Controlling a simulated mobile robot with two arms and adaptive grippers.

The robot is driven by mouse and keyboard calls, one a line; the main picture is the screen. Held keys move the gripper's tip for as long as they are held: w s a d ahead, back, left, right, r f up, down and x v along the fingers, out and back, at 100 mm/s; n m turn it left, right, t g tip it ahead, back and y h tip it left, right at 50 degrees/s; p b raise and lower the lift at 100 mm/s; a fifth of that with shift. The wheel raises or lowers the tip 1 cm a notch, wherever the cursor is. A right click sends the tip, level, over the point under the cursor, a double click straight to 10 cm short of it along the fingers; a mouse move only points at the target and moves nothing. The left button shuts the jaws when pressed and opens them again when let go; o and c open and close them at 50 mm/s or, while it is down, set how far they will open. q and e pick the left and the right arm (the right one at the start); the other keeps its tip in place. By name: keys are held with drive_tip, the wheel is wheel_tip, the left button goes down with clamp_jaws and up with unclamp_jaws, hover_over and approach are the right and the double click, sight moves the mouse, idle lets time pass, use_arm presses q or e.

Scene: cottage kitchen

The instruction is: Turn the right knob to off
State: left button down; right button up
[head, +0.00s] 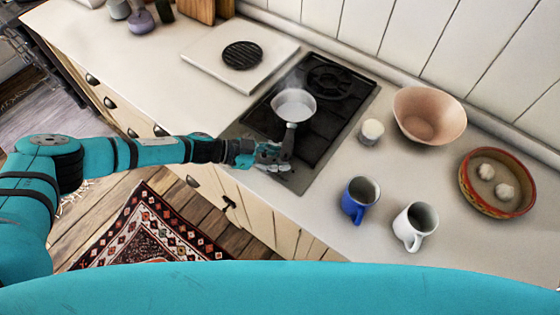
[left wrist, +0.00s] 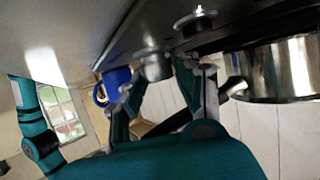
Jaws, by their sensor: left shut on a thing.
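The stove (head: 345,122) is a black hob set into the counter. In the left wrist view, the silver right knob (left wrist: 152,66), on the blue mug's side, sits between the fingertips of my left gripper (left wrist: 163,75). The gripper is shut on it. A second silver knob (left wrist: 195,20) is beside it, outside the fingers. In the head view my left gripper (head: 272,157) is at the stove's front edge and largely hides the knobs. The knob's pointer direction cannot be made out. My right gripper is not in view.
A steel saucepan (head: 293,106) stands on the stove, its dark handle (head: 288,142) reaching toward my left gripper. To the right are a white jar (head: 371,131), blue mug (head: 360,197), white mug (head: 415,225), pink bowl (head: 428,115) and patterned dish (head: 497,205).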

use_arm(q)
drive_tip(key=shift+m+g+b, duration=0.35)
drive_tip(key=shift+m+g, duration=0.15)
drive_tip(key=shift+g, duration=0.1)
drive_tip(key=shift+d, duration=0.1)
drive_tip(key=c, duration=1)
unclamp_jaws()
drive_tip(key=v, duration=1.2)
drive_tip(key=shift+w+f, duration=0.1)
